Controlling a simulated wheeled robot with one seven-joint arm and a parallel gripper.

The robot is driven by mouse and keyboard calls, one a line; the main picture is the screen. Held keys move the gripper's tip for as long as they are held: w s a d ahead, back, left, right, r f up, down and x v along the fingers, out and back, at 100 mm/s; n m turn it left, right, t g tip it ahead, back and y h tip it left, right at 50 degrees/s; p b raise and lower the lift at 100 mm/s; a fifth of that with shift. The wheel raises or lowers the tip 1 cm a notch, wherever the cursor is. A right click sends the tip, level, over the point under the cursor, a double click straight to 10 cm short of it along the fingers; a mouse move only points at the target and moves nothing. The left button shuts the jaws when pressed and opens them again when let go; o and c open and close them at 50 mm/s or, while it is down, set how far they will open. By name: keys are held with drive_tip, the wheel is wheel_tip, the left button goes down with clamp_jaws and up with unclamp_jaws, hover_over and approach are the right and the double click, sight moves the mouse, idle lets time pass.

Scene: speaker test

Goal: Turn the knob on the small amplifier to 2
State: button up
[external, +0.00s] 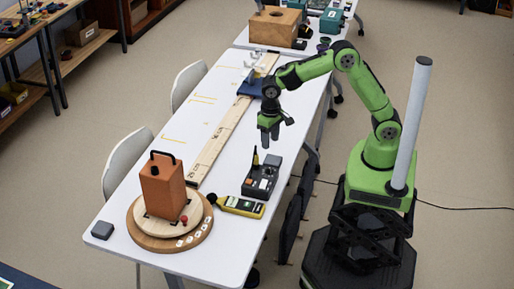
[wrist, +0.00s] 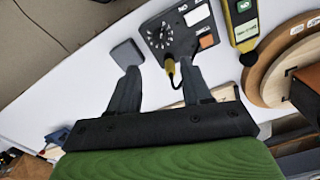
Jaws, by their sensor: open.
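The small amplifier (external: 260,182) is a dark box on the white table, near its right edge. In the wrist view its top panel (wrist: 183,43) shows a dark round knob (wrist: 163,36) ringed by white marks; I cannot read where it points. A yellow plug (wrist: 171,65) with a dark cable stands at its near edge. My gripper (external: 269,138) hangs above the table, behind the amplifier and apart from it. In the wrist view my open gripper (wrist: 160,74) has nothing between its fingers, and the knob lies beyond the fingertips.
A grey block (wrist: 127,52) sits beside the amplifier. A yellow meter (external: 240,207) lies in front, near a round wooden turntable (external: 150,238) bearing a brown box (external: 163,188). A long wooden rule (external: 213,150) runs along the table.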

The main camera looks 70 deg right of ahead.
sight(269, 168)
wheel_tip(269, 168, down, 13)
drive_tip(key=b, duration=0.3)
drive_tip(key=shift+r, duration=0.2)
drive_tip(key=shift+r, duration=0.1)
clamp_jaws()
